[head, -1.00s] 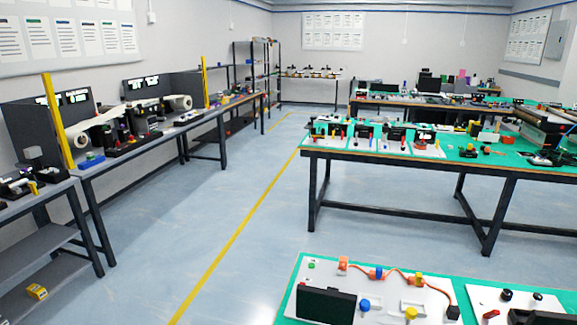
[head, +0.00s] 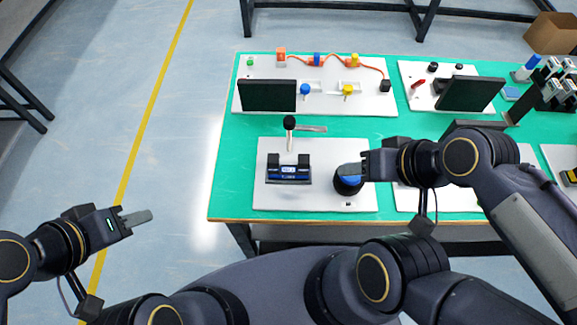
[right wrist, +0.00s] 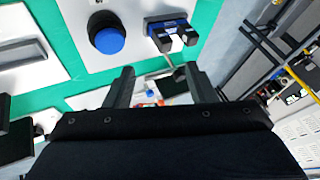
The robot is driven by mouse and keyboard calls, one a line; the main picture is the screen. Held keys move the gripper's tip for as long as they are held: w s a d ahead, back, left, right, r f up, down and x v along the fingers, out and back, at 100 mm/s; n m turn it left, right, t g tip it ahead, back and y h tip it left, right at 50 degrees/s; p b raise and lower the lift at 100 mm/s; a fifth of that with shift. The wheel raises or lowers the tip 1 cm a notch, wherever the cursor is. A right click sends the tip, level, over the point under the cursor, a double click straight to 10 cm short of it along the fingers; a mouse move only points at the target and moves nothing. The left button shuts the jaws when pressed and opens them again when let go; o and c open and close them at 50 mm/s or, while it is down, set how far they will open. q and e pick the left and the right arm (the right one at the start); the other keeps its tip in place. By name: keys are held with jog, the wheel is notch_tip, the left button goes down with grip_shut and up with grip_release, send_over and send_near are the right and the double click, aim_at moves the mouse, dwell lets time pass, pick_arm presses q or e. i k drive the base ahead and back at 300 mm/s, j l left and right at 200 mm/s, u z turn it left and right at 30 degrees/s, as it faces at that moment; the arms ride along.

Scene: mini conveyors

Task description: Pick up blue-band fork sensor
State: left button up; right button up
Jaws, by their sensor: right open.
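The blue-band fork sensor (head: 289,172) is a dark block with two upright prongs and a blue band. It stands on a white board (head: 268,200) on the near table. In the right wrist view it also shows at the top (right wrist: 168,33), beyond the fingertips. My right gripper (head: 364,166) is to the right of the sensor, above or beside the blue button (head: 348,181), and apart from the sensor. In the right wrist view its fingers (right wrist: 156,71) are spread with nothing between them. My left gripper (head: 135,219) is off the table at the left; its finger gap is not clear.
A black-topped post (head: 289,124) stands just behind the sensor. Dark screens (head: 267,96) and a board with orange cable (head: 345,70) lie further back. Another screen (head: 470,94) and a device cluster stand to the right. Green mat (head: 233,160) is bare left of the board.

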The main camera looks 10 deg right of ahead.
aim_at(301, 171)
jog(key=j+z, duration=0.4)
jog(key=j, duration=0.25)
jog(key=j+z, duration=0.35)
jog(key=j, duration=0.3)
